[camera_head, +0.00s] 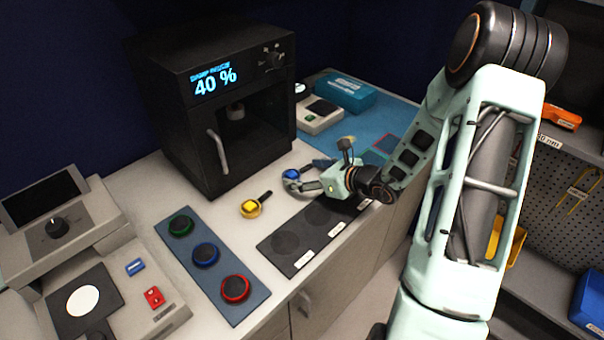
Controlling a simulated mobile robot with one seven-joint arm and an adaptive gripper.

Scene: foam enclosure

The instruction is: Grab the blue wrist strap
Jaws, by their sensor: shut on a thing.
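The blue wrist strap (291,174) lies at the back of the light counter, a ring with a blue square on top. My gripper (299,182) reaches in from the right, low over the counter, and is shut on the strap. The gripper body hides part of the strap, and I cannot tell whether the strap is lifted off the counter.
A yellow wrist strap (250,208) lies just left of my gripper. A dark mat with round pads (275,262) is in front. A black cabinet reading 40 % (175,130) stands behind left. A blue panel with ringed round pieces (222,278) and a console (150,320) lie left.

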